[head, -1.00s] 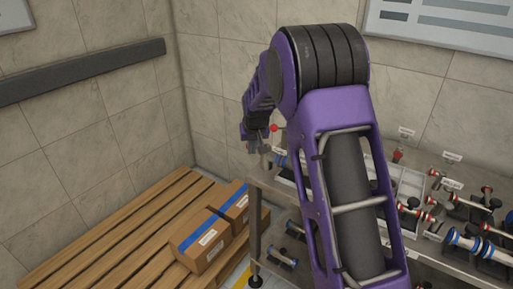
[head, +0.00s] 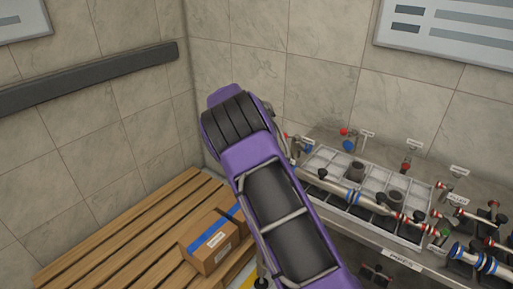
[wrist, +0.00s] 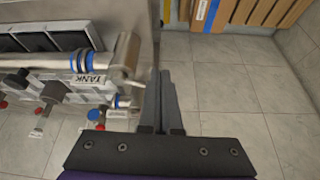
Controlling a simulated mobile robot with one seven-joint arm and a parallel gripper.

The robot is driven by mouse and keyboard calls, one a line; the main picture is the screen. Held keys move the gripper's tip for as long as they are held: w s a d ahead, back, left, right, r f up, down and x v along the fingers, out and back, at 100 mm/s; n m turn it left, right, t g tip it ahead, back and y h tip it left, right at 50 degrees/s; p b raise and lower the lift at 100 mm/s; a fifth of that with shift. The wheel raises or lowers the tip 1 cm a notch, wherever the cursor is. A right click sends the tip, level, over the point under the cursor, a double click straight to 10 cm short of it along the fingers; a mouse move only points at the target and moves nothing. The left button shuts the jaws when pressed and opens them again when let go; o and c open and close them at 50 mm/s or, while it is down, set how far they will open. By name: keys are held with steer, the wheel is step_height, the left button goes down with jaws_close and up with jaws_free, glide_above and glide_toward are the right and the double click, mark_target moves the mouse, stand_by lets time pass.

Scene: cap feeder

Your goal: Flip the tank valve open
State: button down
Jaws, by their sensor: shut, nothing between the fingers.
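In the wrist view, a "TANK" label (wrist: 93,72) stands beside a pale metal pipe with blue rings (wrist: 84,62). A bent metal piece (wrist: 128,62) rises at the pipe's end, at the bench edge. I cannot tell whether this is the tank valve's lever, or how the valve is set. My gripper (wrist: 168,74) is shut and empty. Its fingers lie just right of the metal piece in the picture, and I cannot tell whether they touch. In the head view my arm hides the gripper and most of the tank end.
A bench holds a grey compartment tray (head: 322,156), a long pipe with dark knobs (head: 345,190) and several red and blue fittings. Cardboard boxes (head: 210,243) lie on a wooden pallet (head: 125,225) at left. In the wrist view, tiled floor (wrist: 225,90) right of my fingers is clear.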

steer(key=shift+w+d+m, duration=0.25)
steer(key=shift+w+m, duration=0.25)
steer(key=shift+w, duration=0.2)
stand_by(0.5)
